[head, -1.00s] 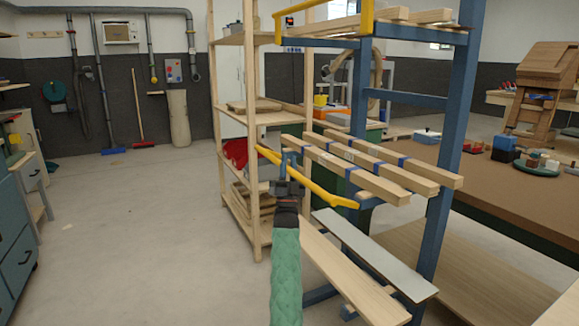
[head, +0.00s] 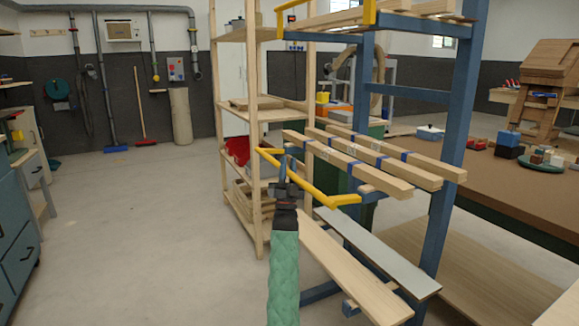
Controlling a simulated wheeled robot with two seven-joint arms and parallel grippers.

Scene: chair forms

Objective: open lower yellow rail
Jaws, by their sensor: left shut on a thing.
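The lower yellow rail (head: 319,195) runs along the front of the blue rack (head: 453,140), beside the wooden beams. Its far end reaches left of the beams and its near end lies below their front ends. My left gripper (head: 284,170) is shut on the lower yellow rail, towards its far part; the jaws hide a little of it. My green-sleeved left arm comes up from the bottom. The upper yellow rail (head: 369,14) is at the top of the rack. My right gripper is not in view.
Several wooden beams (head: 371,170) lie on the rack's middle arms, close right of my gripper. Boards (head: 350,270) lie on the lower arms. A wooden shelf (head: 257,150) stands behind. The floor (head: 150,230) to the left is clear.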

